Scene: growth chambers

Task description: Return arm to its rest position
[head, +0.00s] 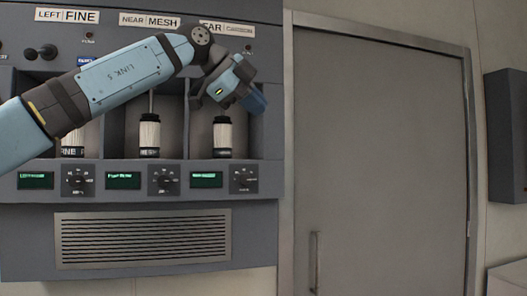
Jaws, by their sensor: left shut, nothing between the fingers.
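My left arm comes in from the left and crosses in front of the grey chamber cabinet (262,240). Its gripper (254,101) is at the right end of the arm, in front of the upper part of the right bay. The gripper is shut and holds nothing that I can see. A pale cylinder with dark ends (222,136) stands in the right bay below the gripper, apart from it. My right gripper is not in view.
Similar cylinders stand in the middle bay (149,134) and the left bay (72,144), the left one partly hidden by my arm. Knobs and green displays (123,181) line the panel below. A closed grey door (380,160) is at right, with a dark wall box (506,135) beyond.

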